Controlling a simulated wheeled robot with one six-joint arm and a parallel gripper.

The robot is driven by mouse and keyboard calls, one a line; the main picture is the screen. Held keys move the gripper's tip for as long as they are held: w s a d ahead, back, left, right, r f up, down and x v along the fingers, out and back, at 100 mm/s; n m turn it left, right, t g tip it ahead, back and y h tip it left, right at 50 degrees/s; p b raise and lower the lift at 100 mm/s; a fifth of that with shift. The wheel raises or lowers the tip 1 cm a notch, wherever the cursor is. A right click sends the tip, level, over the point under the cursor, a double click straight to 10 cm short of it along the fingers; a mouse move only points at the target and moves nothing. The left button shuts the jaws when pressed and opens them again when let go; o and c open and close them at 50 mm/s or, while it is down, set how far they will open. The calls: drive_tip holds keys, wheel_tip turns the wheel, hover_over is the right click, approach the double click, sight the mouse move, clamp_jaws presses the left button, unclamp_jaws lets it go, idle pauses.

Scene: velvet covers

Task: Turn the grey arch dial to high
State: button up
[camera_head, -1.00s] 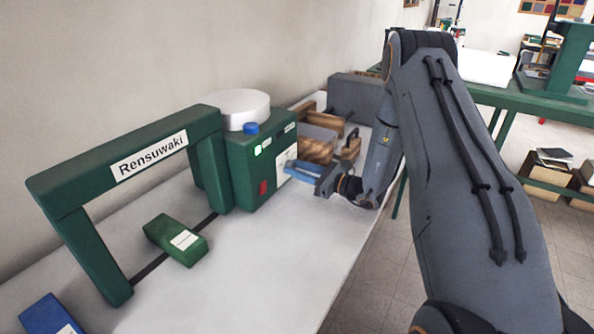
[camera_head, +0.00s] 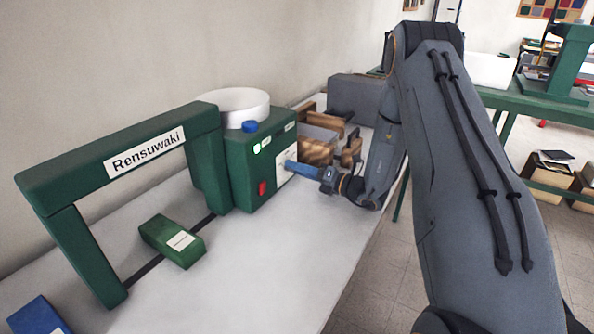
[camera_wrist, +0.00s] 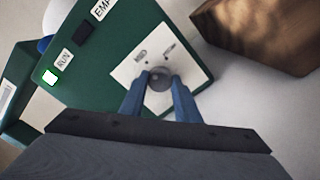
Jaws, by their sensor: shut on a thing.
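The grey dial (camera_wrist: 159,76) sits on a white plate (camera_wrist: 133,72) on the side of the green machine box (camera_head: 236,165). My gripper (camera_wrist: 160,88) is shut on the dial, with one blue finger on each side of it. In the head view my gripper (camera_head: 297,168) reaches the white plate from the right, and its fingers hide the dial there. Small dark marks stand on the plate around the dial in the wrist view, too small to read surely. Which mark the dial points to I cannot tell.
A green arch (camera_head: 112,160) labelled Rensuwaki spans the white table (camera_head: 265,250), with a green block (camera_head: 172,241) under it. Wooden pieces (camera_head: 319,151) stand behind my gripper.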

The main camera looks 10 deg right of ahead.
drive_tip(key=m, duration=0.5)
drive_tip(key=shift+m, duration=0.3)
drive_tip(key=m, duration=0.6)
idle(0.4)
drive_tip(key=o, duration=1)
drive_tip(key=shift+o, duration=0.2)
drive_tip(key=b+v, duration=0.1)
drive_tip(key=v, duration=0.7)
drive_tip(key=shift+b, duration=0.3)
drive_tip(key=shift+a, duration=0.1)
